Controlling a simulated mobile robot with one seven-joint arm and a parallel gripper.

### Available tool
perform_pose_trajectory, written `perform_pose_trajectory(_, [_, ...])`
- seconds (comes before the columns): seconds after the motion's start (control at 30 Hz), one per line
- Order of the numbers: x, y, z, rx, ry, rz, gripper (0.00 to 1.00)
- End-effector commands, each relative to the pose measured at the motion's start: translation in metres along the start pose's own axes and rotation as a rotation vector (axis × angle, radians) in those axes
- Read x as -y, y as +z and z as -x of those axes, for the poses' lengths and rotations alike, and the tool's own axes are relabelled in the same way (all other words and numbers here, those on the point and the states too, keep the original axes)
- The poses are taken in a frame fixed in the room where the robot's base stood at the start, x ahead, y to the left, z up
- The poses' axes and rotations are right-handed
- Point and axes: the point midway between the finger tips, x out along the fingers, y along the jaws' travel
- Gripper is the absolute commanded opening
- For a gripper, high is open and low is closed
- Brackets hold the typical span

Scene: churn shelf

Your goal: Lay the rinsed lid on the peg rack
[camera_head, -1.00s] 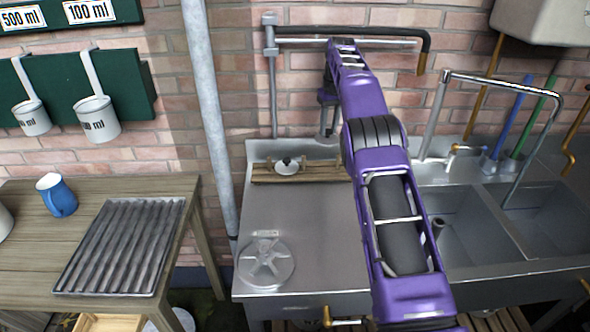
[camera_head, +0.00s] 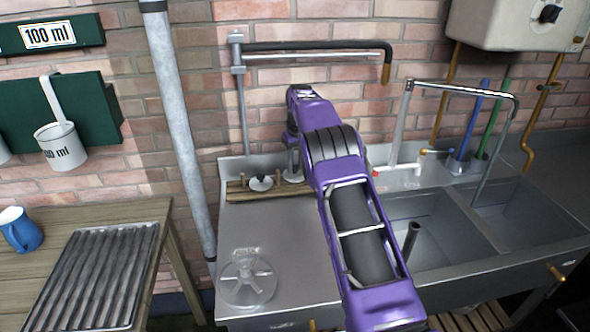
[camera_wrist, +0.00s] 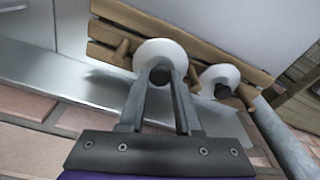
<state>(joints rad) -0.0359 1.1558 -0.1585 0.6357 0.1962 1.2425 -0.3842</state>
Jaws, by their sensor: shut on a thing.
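My gripper (camera_wrist: 160,75) is shut on the dark knob of a white lid (camera_wrist: 165,47). The held lid overlaps the wooden peg rack (camera_wrist: 105,32) in the wrist view. I cannot tell whether it touches the rack. In the head view the held lid (camera_head: 293,176) shows under my gripper, at the right part of the rack (camera_head: 238,193), partly behind my arm. A second white lid with a dark knob (camera_head: 261,183) sits on the rack to its left. It also shows in the wrist view (camera_wrist: 221,76). A bare peg shows beside the held lid.
The rack stands at the back of the steel counter (camera_head: 235,220), near the brick wall. A round clear disc (camera_head: 246,281) lies at the counter's front. A grey pipe (camera_head: 183,130) rises left of the rack. Sink basins (camera_head: 430,225) and a tap are on the right.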

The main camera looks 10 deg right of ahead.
Motion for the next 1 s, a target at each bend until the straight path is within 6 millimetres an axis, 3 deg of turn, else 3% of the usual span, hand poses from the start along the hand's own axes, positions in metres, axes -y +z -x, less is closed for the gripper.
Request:
perform_pose_trajectory(0.1, [0.001, 0.003, -0.017, 0.002, -0.001, 0.0, 0.0])
perform_pose_trajectory(0.47, [0.0, 0.003, -0.021, 0.001, 0.0, -0.001, 0.0])
perform_pose_trajectory(0.5, [0.0, 0.003, -0.021, 0.001, 0.0, -0.001, 0.36])
perform_pose_trajectory(0.63, [0.0, 0.003, -0.02, 0.001, 0.0, -0.001, 0.59])
perform_pose_trajectory(1.0, [0.0, 0.002, -0.016, 0.0, 0.0, -0.001, 0.62])
